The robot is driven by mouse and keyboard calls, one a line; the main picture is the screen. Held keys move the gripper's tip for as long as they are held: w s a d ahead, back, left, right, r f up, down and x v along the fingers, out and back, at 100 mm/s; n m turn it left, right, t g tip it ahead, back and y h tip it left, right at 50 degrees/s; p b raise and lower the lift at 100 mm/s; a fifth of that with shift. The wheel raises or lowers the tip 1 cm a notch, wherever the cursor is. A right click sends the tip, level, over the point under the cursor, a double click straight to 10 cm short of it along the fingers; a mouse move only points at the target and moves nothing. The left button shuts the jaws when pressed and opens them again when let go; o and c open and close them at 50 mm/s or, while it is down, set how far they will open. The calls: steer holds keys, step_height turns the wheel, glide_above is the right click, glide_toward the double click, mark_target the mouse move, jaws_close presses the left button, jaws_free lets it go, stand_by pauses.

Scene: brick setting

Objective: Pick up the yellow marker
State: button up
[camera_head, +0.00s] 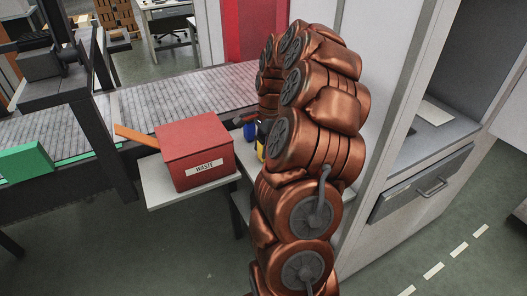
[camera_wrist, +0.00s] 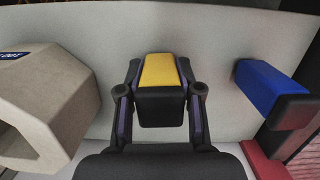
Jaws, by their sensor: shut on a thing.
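The yellow marker (camera_wrist: 160,70), with a black end facing the camera, sits between the two fingers of my gripper (camera_wrist: 160,88) in the wrist view. The fingers are shut on its sides. In the head view my copper-coloured arm hides most of the gripper, and only a sliver of the yellow marker (camera_head: 261,150) shows beside it. I cannot tell whether the marker still touches the surface below.
A blue marker (camera_wrist: 268,88) with a dark end lies right of my gripper. A beige block-like object (camera_wrist: 45,100) is close on the left. The red waste box (camera_head: 196,152) stands on a pale shelf (camera_head: 160,190), near a grey conveyor (camera_head: 190,90).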

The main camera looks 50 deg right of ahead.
jaws_close()
steer(key=shift+r, duration=0.1)
step_height(320, 180, up, 10)
steer(key=shift+f+b, duration=0.1)
steer(key=shift+b, duration=0.6)
